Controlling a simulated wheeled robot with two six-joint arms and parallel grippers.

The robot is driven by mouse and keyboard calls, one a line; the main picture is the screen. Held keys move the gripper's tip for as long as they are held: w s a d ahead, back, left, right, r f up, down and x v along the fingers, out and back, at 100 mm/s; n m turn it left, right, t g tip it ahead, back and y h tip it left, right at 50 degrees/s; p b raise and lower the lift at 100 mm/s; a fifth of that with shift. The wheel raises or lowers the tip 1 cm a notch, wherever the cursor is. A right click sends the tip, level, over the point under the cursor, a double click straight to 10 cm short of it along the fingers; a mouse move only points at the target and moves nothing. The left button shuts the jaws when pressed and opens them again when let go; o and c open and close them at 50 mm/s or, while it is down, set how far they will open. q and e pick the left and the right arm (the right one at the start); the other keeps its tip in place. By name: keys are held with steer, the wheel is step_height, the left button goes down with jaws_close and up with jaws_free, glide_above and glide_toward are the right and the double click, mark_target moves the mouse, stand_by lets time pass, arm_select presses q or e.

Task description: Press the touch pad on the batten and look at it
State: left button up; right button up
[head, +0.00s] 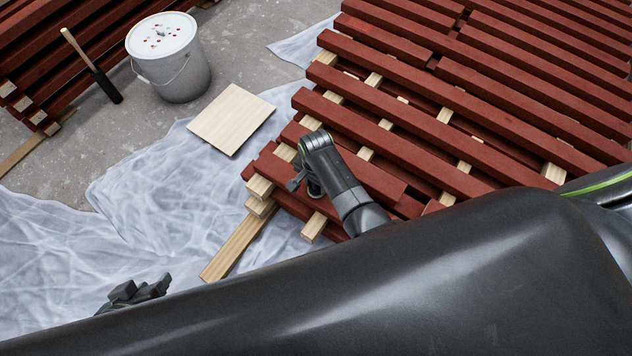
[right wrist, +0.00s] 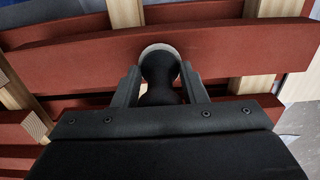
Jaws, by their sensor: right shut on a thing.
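My right gripper (head: 298,180) is over the near left corner of the stack of red battens. In the right wrist view the right gripper (right wrist: 161,82) is shut on the touch pad (right wrist: 160,64), a black knob with a pale round rim. The pad's face is turned away from me, towards a red batten (right wrist: 225,50). The rim overlaps this batten in the picture; I cannot tell whether it touches. In the head view the red battens (head: 470,96) lie in rows on pale wood strips. My left gripper (head: 138,290) is low at the left, empty, its jaw opening unclear.
A white lidded bucket (head: 168,55) stands at the back left. A pale square board (head: 231,119) lies on the crumpled plastic sheet (head: 150,205). A wooden-handled tool (head: 92,65) leans near another batten stack (head: 60,70). My own dark arm covers the front.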

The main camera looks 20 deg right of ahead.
arm_select(q)
steer(key=shift+f, duration=0.2)
arm_select(e)
steer(key=shift+f, duration=0.35)
arm_select(q)
steer(key=shift+r, duration=0.25)
stand_by(0.9)
arm_select(e)
steer(key=shift+f, duration=0.1)
stand_by(0.3)
